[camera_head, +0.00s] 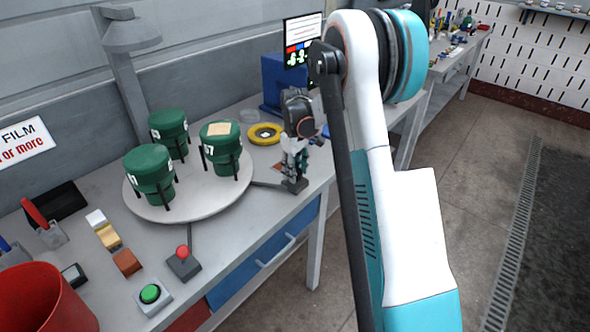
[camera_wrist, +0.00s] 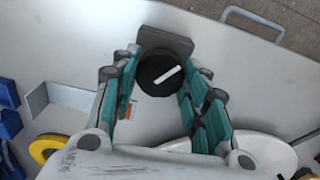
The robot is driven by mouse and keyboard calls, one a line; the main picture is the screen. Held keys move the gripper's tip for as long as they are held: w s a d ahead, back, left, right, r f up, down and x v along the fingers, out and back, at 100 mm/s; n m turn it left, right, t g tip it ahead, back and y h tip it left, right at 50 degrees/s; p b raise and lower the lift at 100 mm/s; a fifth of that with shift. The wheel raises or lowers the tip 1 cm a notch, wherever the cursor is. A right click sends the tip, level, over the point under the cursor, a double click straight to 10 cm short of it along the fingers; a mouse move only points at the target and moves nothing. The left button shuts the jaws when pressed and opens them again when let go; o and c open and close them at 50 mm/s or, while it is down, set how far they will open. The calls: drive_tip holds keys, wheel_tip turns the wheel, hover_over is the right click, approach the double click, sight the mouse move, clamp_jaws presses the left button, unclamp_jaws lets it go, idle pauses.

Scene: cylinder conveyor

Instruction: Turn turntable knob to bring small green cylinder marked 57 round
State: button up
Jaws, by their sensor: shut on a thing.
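Three green cylinders stand in dark holders on a round pale turntable (camera_head: 200,207). The right cylinder (camera_head: 222,140) has a tan patch on top and a number ending in 7, perhaps 57. The left cylinder (camera_head: 148,163) also bears a number, hard to read. The back cylinder (camera_head: 168,124) has a partly visible mark. My gripper (camera_head: 294,172) points down at the table to the right of the turntable. In the wrist view its teal-padded fingers (camera_wrist: 163,95) are shut around a black round knob (camera_wrist: 153,82) with a white bar; the head view mostly hides the knob.
A yellow ring (camera_head: 264,134) lies behind my gripper, near a blue box (camera_head: 280,82). The floor (camera_head: 490,190) right of the table is clear.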

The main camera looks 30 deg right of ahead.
idle(0.8)
drive_tip(key=o, duration=1.1)
drive_tip(key=shift+r, duration=0.1)
wheel_tip(320, 180, up, 12)
drive_tip(key=shift+f, duration=0.1)
drive_tip(key=shift+c, duration=0.3)
